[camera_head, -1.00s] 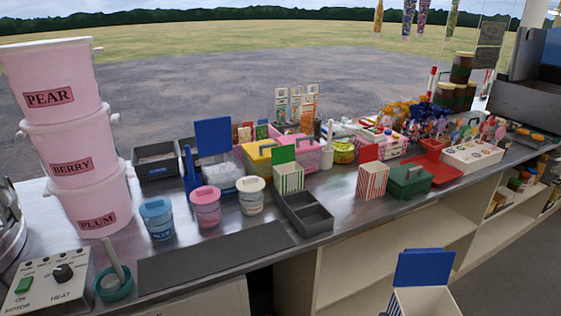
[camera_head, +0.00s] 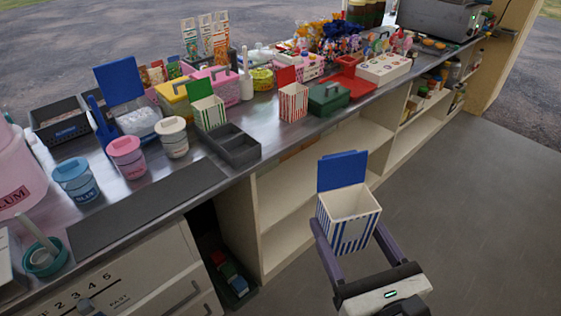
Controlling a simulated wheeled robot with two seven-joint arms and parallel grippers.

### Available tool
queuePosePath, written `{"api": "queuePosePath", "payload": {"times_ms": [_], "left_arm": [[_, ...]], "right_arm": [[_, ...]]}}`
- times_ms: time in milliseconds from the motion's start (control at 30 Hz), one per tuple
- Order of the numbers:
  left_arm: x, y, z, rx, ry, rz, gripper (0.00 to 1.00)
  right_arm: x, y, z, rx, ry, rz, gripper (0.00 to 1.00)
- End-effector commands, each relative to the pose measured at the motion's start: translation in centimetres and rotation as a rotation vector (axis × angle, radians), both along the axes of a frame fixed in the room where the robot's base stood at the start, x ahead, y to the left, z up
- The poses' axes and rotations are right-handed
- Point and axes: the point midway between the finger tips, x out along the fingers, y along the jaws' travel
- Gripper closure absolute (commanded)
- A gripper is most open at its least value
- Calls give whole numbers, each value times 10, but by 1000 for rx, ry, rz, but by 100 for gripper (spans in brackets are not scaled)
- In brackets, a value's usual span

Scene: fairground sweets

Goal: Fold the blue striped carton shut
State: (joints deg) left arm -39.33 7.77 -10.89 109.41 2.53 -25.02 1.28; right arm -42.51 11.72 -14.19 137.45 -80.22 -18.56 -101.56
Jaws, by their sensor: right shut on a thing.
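The blue striped carton (camera_head: 346,232) is white with blue stripes, and its inside is visible from above. Its plain blue lid flap (camera_head: 342,170) stands up at the back, so the carton is open. My right gripper (camera_head: 347,238) is shut on the carton, one finger on each side. It holds the carton upright in front of the counter, clear of the counter edge. My left gripper is not in view.
The metal counter (camera_head: 215,185) carries green (camera_head: 208,110) and red (camera_head: 292,100) striped cartons, both with lids up. A dark divided tray (camera_head: 232,146), a dark mat (camera_head: 150,208) and lidded tubs (camera_head: 126,157) stand nearby. Open shelves (camera_head: 320,170) lie below. The floor at right is clear.

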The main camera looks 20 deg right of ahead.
Motion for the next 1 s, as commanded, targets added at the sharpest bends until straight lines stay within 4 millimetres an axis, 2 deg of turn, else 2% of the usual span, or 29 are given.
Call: {"api": "queuePosePath", "payload": {"times_ms": [133, 233, 700, 1000], "left_arm": [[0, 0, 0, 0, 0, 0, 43], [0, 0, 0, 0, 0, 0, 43], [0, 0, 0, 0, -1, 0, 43], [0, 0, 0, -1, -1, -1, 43]], "right_arm": [[1, 4, 1, -1, -2, 19, 55], [5, 15, 2, -1, -4, 70, 55], [28, 102, 8, -10, -5, 479, 55], [37, 141, 10, -2, -4, 651, 55]]}}
